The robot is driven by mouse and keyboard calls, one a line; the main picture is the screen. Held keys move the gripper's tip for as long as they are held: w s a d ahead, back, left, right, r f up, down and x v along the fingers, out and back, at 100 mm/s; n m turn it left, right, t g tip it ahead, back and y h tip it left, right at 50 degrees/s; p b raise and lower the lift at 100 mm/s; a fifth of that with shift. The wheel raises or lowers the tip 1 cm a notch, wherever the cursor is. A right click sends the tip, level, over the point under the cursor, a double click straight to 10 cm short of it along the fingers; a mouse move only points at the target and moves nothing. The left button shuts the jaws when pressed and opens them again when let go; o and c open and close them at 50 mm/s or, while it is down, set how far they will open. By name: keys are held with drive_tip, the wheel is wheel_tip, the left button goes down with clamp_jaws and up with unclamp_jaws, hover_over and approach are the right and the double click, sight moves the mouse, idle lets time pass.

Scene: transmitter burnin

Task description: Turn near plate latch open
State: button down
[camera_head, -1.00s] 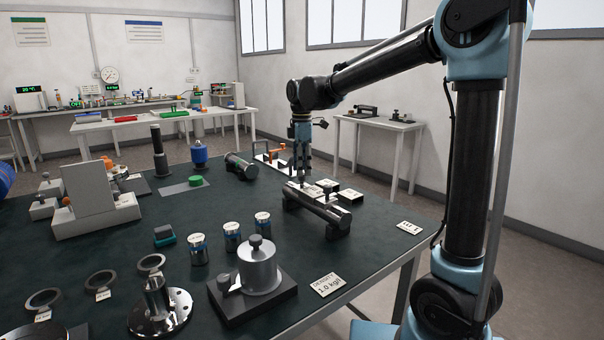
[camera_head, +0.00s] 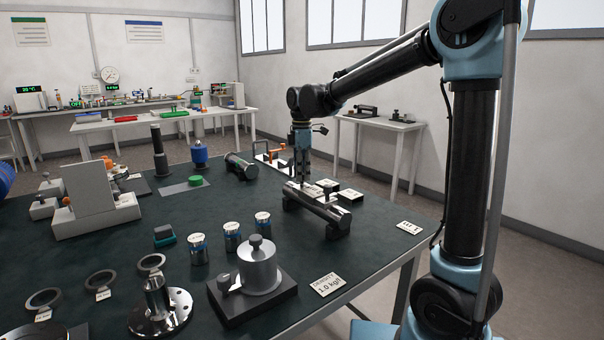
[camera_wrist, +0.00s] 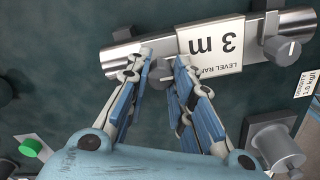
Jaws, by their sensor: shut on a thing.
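A grey metal tube (camera_head: 325,212) lies on the dark green table, and it also shows in the wrist view (camera_wrist: 122,60). A white plate (camera_wrist: 212,46) marked "LEVEL RANGE 3 m" sits on it. A small grey latch knob (camera_wrist: 163,72) is beside the plate's left edge in the wrist view. My gripper (camera_wrist: 165,57) has its fingertips on both sides of this knob and is shut on it. A second dark grey knob (camera_wrist: 282,48) sits past the plate's right edge, clear of my fingers. In the head view my gripper (camera_head: 302,178) points down at the tube's far end and hides the knob.
Small dark boxes with white labels (camera_head: 350,194) stand just behind the tube. A silver cylinder on a dark base (camera_head: 259,270) and several labelled cans (camera_head: 232,237) stand in front and left.

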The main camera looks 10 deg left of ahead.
drive_tip(key=shift+w+m, duration=0.15)
drive_tip(key=shift+m, duration=0.15)
drive_tip(key=m, duration=0.9)
drive_tip(key=shift+w, duration=0.1)
drive_tip(key=m, duration=0.4)
drive_tip(key=shift+m, duration=2.2)
drive_tip(key=c, duration=1.4)
unclamp_jaws()
drive_tip(key=shift+o, duration=0.2)
